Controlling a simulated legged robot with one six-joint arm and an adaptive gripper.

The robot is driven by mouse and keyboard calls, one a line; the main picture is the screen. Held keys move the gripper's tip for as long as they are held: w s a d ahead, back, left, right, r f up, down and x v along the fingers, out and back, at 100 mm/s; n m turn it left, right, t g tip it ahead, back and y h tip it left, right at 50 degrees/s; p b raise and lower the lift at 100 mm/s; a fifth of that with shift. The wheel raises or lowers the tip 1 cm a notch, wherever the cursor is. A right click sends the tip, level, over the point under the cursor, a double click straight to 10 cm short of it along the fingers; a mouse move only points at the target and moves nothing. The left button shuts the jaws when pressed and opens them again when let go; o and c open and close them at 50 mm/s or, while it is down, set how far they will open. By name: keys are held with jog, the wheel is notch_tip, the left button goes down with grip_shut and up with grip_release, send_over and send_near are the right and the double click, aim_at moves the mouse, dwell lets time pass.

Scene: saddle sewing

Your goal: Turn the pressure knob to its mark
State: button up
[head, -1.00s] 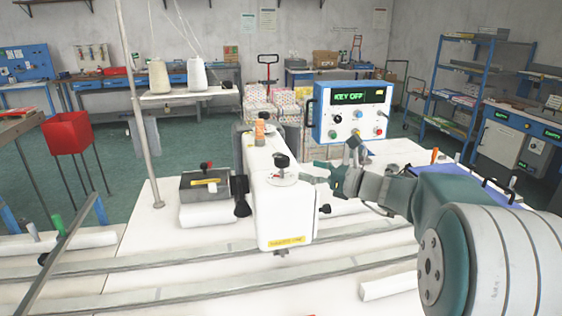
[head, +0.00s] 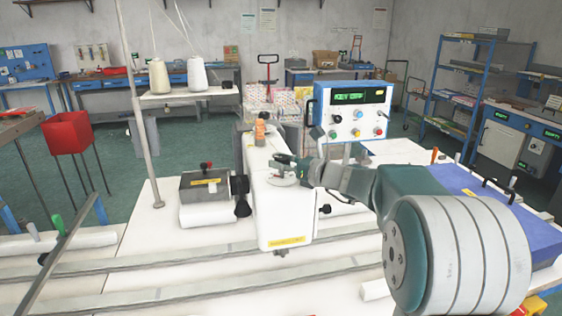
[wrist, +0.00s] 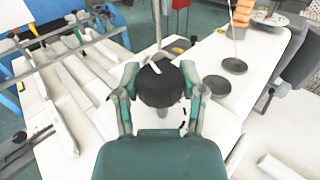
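The pressure knob (wrist: 152,88) is black with a white mark on its top and sits between my gripper's two fingers in the wrist view. In the head view it sits on top of the white sewing head (head: 286,212), where my gripper (head: 284,165) largely hides it. A pale round dial lies under the gripper there. In the wrist view my gripper (wrist: 158,72) has one finger on each side of the knob, close to its sides. Whether the fingers press on it is not clear. The target mark cannot be made out.
A blue and white control box (head: 350,113) with a green-lit display and coloured knobs stands behind the gripper. Two thread cones (head: 196,75) stand on a shelf at the left beside a tall pole. A blue case (head: 495,210) lies right of my arm.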

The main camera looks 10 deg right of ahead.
jog(key=shift+c, duration=0.2)
jog(key=shift+n+g+y, duration=0.8)
jog(key=shift+g, duration=0.2)
jog(key=o, duration=1.2)
jog(key=shift+c, duration=0.2)
jog(key=v, duration=1.2)
jog(key=shift+w+f, duration=0.1)
